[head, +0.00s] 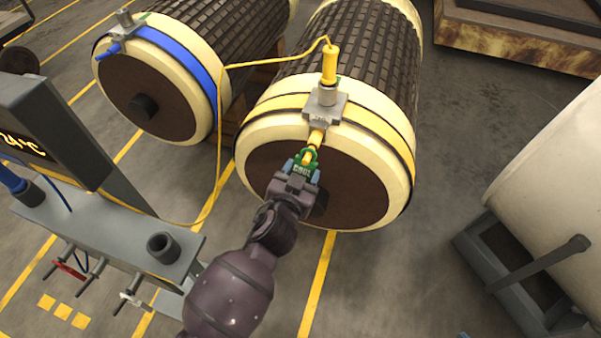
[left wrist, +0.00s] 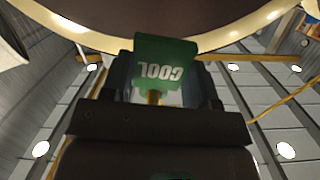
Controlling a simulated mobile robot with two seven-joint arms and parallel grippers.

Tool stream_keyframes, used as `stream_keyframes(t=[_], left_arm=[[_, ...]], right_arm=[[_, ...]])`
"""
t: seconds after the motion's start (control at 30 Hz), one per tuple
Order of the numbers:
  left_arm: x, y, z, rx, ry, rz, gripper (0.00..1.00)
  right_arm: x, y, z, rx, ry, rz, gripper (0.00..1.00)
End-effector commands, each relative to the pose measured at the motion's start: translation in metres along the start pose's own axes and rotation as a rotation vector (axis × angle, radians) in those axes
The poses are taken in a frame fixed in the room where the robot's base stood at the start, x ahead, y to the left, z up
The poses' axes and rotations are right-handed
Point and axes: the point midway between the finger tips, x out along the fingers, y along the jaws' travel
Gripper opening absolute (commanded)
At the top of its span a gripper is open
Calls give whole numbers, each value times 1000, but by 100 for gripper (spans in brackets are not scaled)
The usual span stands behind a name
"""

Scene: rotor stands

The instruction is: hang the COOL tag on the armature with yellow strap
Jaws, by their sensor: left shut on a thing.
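The armature with the yellow strap (head: 262,103) lies in the middle of the head view, its brown end face towards me. A grey clamp (head: 325,112) on its strap carries a yellow peg (head: 317,137) pointing down towards me. My left gripper (head: 303,172) is shut on the green COOL tag (head: 303,163), in front of the end face. The tag's top overlaps the peg's lower end; I cannot tell whether its hole is around the peg. In the left wrist view the tag (left wrist: 165,62) shows its lettering upside down between the fingers. My right gripper is not in view.
A second armature with a blue strap (head: 185,58) lies to the left. A yellow cable (head: 219,135) runs from the yellow plug (head: 329,66) towards the grey stand (head: 130,235), which bears a red tag (head: 68,268) and a white one (head: 132,299). A white drum (head: 550,170) stands right.

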Motion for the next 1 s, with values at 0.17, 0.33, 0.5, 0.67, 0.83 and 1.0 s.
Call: stream_keyframes(t=[0.17, 0.33, 0.5, 0.67, 0.83, 1.0], left_arm=[[0, 0, 0, 0, 1, 0, 30], [0, 0, 0, 0, 0, 0, 30], [0, 1, 4, 0, 0, 0, 30], [1, 1, 4, 0, 0, 0, 30], [1, 1, 4, 0, 0, 0, 66], [1, 1, 4, 0, 0, 0, 84]], right_arm=[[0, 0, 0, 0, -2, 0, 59], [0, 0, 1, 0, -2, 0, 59], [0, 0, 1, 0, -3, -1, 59], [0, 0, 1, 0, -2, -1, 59], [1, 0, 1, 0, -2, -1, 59], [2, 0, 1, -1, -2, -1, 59]])
